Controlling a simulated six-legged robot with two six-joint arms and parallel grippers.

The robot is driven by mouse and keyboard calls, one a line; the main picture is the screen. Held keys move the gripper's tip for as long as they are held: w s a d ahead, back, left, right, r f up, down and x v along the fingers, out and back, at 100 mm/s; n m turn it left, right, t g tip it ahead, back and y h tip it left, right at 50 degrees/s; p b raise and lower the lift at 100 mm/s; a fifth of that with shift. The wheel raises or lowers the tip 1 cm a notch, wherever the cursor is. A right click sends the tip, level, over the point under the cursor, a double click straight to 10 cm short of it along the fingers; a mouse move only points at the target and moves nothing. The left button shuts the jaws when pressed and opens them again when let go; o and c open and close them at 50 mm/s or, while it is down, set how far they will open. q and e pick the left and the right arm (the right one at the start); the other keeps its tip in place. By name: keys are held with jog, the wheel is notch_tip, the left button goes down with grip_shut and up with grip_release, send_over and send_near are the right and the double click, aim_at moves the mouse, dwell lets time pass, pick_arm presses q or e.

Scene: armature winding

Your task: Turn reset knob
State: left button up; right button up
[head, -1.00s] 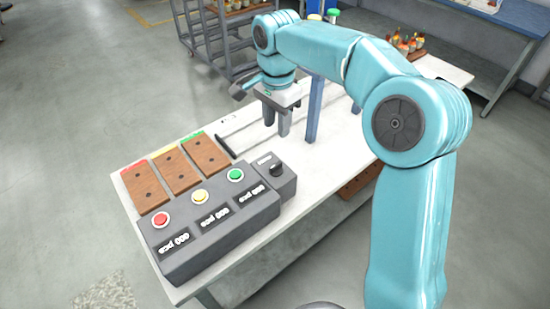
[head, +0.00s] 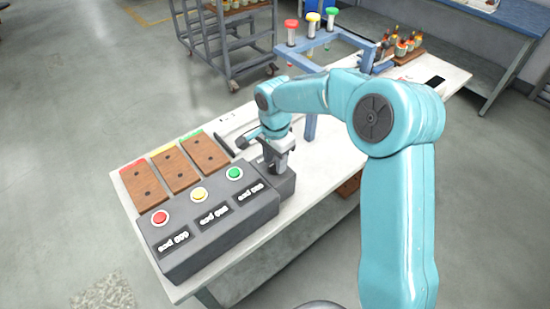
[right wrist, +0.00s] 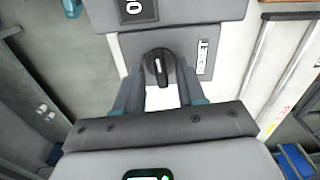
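The reset knob (right wrist: 158,67) is a black round dial with a white mark, set on a small grey box (right wrist: 205,45) with a label beside it. In the head view that box (head: 284,187) joins the right end of the grey control box, and my gripper hides the knob. My right gripper (head: 276,168) points down over the small box. In the right wrist view its fingers (right wrist: 160,82) stand apart, one on each side of the knob, with gaps showing. Whether they reach down around it I cannot tell. My left gripper is not in view.
The control box (head: 210,235) has red (head: 160,218), yellow (head: 199,195) and green (head: 234,173) buttons with counters. Several brown blocks (head: 174,169) lie behind it. A blue stand (head: 330,48) with coloured-top posts is further back. A cart (head: 228,40) stands behind the white table.

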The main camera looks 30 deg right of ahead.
grip_shut()
jog(key=shift+n, duration=0.4)
jog(key=n, duration=0.3)
jog(key=shift+w+n, duration=0.1)
jog(key=shift+n, duration=0.3)
jog(key=n, duration=0.4)
jog(key=shift+b, duration=0.3)
jog(key=n, duration=0.4)
jog(key=shift+r+n, duration=0.1)
jog(key=shift+n, duration=2.1)
